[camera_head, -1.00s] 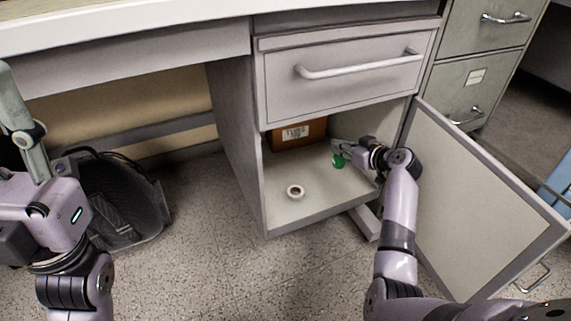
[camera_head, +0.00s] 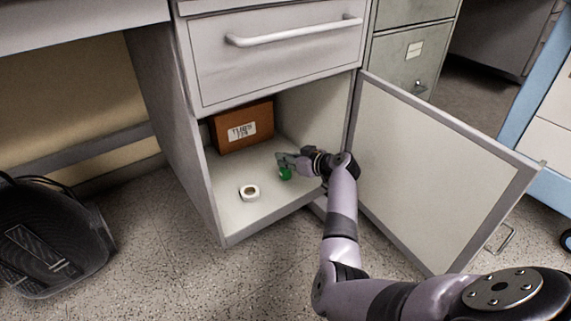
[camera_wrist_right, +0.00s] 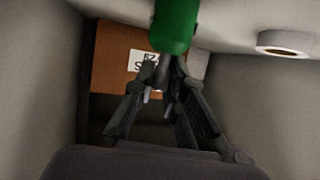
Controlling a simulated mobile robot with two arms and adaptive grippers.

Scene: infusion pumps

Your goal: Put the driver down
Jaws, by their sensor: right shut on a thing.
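The driver (camera_head: 285,173) shows as a green handle inside the open cabinet, just above or at its floor; I cannot tell whether it touches. My right gripper (camera_head: 283,160) reaches in over the cabinet floor (camera_head: 240,215) and is shut on the driver. In the right wrist view the driver's green handle (camera_wrist_right: 176,25) stands out beyond the fingertips of the right gripper (camera_wrist_right: 160,85), and its lower part lies between the fingers. My left gripper is out of view.
A brown box (camera_head: 243,127) with a label stands at the back left of the cabinet. A white tape roll (camera_head: 249,193) lies on the floor of the cabinet, left of the driver. The cabinet door (camera_head: 430,165) stands open at right. A black bag (camera_head: 50,240) lies at far left.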

